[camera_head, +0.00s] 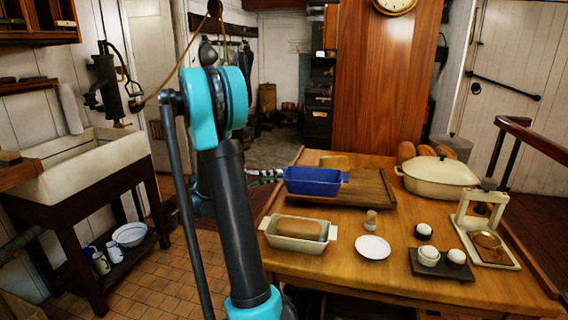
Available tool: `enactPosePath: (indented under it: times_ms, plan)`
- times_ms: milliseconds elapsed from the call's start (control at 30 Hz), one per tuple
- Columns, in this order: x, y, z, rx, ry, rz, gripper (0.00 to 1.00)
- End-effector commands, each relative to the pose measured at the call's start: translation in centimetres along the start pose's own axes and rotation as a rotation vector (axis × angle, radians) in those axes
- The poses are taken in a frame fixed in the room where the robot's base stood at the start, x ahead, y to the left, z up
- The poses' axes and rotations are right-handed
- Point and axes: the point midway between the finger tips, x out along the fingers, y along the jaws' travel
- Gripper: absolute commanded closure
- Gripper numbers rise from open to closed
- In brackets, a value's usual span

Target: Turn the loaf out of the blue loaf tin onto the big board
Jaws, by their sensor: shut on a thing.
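The blue loaf tin (313,183) is over the left part of the big board (372,192) and looks roughly upright. Its visible inside is blue, and I see no loaf in it. My gripper (279,176) is shut on its left end; my arm partly hides the gripper. I cannot tell whether the tin's base touches the board. A tan, loaf-like block (335,161) shows just behind the tin, near the board's far edge. The tin hides its lower part, so I cannot tell exactly what it rests on.
A cream tin (284,243) holding a brown loaf (298,229) stands in front of the board.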

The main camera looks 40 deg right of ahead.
Motion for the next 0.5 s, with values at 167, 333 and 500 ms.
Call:
enactPosePath:
  times_ms: [167, 333, 500]
  plan:
    - [-0.2, -1.2, 0.1, 0.000, -0.003, 0.001, 1.00]
    - [-0.3, -3.3, 0.1, 0.000, -0.003, 0.001, 1.00]
    - [-0.3, -5.5, 0.1, 0.000, -0.002, 0.001, 1.00]
